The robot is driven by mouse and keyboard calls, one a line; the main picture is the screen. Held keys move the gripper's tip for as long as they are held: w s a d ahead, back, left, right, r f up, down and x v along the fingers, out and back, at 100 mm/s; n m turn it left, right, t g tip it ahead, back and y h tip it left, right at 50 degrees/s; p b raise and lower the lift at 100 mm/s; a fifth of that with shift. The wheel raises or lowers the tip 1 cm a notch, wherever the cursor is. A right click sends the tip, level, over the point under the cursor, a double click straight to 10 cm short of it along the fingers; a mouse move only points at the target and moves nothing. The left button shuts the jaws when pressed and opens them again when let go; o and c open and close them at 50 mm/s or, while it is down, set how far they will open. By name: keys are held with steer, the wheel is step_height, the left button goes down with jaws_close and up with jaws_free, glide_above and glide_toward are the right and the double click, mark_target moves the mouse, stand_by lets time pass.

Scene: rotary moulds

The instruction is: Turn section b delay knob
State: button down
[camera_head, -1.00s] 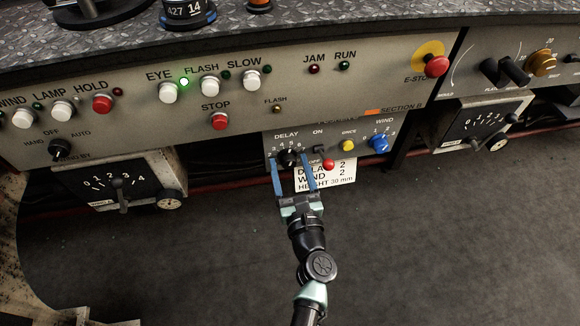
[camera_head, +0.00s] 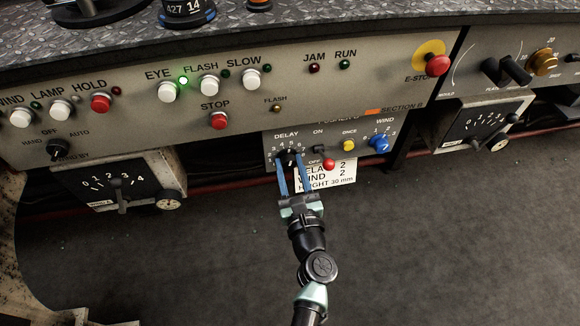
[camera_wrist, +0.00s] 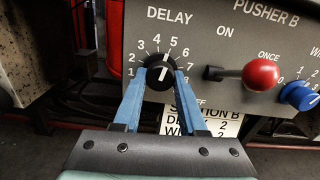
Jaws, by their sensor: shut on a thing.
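The black delay knob (camera_wrist: 159,76) is on the pusher B panel (camera_wrist: 200,45), under the word DELAY and inside a ring of numbers. Its white mark points up and slightly right, between about 4 and 5 in the wrist view. In the head view the knob (camera_head: 289,156) is partly hidden by my fingers. My gripper (camera_head: 291,162) has its two blue fingers on either side of the knob, shut on it. In the wrist view my gripper (camera_wrist: 159,72) reaches the knob from below.
Right of the knob are a red-tipped lever (camera_wrist: 260,75), a yellow button (camera_head: 348,146) and a blue WIND knob (camera_head: 379,143). A white settings card (camera_head: 340,175) hangs below the panel. A dial box (camera_head: 125,182) stands left. The floor below is clear.

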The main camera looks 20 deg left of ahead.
steer(key=n+b, duration=0.2)
steer(key=n, duration=0.2)
steer(key=shift+f, duration=0.15)
steer(key=n+b, duration=0.3)
steer(key=n, duration=0.1)
steer(key=shift+d+n, duration=0.1)
steer(key=shift+n, duration=0.2)
steer(key=n+b, duration=0.2)
steer(key=n, duration=0.2)
steer(key=shift+n+b, duration=0.3)
steer(key=shift+b, duration=0.1)
steer(key=shift+w+r+n+b, duration=0.15)
steer(key=shift+n+b, duration=0.35)
steer(key=shift+n, duration=0.4)
steer(key=shift+s+r+n+b, duration=0.1)
steer(key=shift+n+b, duration=0.4)
steer(key=shift+n, duration=0.4)
steer(key=shift+c, duration=2.3)
jaws_free()
steer(key=shift+r, duration=0.1)
steer(key=shift+d, duration=0.1)
steer(key=p+v, duration=0.1)
steer(key=v, duration=1.2)
steer(key=shift+p, duration=0.4)
